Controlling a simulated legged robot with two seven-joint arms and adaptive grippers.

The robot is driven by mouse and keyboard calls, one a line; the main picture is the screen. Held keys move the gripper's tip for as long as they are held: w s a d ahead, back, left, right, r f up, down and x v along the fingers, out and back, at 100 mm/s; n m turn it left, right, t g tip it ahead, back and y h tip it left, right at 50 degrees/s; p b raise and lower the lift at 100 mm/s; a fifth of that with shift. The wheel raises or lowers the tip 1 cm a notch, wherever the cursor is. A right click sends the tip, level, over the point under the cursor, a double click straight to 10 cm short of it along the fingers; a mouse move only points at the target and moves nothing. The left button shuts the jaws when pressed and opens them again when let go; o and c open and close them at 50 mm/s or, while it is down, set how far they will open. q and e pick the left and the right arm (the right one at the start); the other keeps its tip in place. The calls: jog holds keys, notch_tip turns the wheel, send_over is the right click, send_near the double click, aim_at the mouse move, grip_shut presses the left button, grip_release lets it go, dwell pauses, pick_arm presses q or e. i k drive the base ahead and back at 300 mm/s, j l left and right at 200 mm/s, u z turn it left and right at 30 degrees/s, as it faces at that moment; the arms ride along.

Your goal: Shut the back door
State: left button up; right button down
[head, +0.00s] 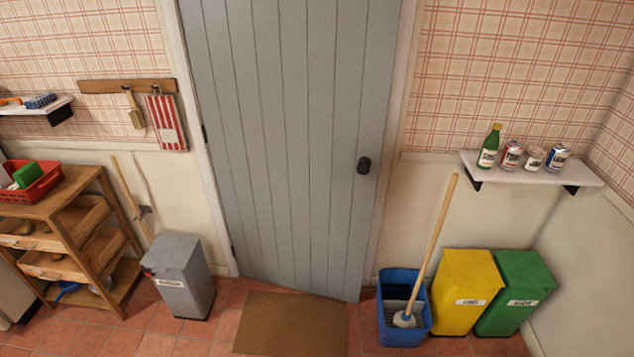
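The back door (290,130) is a tall grey plank door in the middle of the head view. Its hinges are on the left edge and a dark round knob (364,165) is near the right edge. Its bottom edge slants down to the right, and its lower right corner stands a little out from the frame (398,100), so it looks slightly ajar towards me. The latch is not visible. Neither of my grippers is in view.
A brown doormat (291,324) lies before the door. A grey bin (180,277) and wooden shelf unit (75,215) stand left. A blue bucket (388,330) with a mop (436,240), yellow bin (466,285) and green bin (520,285) stand right, below a wall shelf (530,172).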

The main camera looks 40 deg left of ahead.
aim_at(293, 96)
jog(key=i+j+u, duration=0.35)
jog(key=i, duration=0.35)
jog(key=i+j+u, duration=0.15)
jog(key=i, duration=0.25)
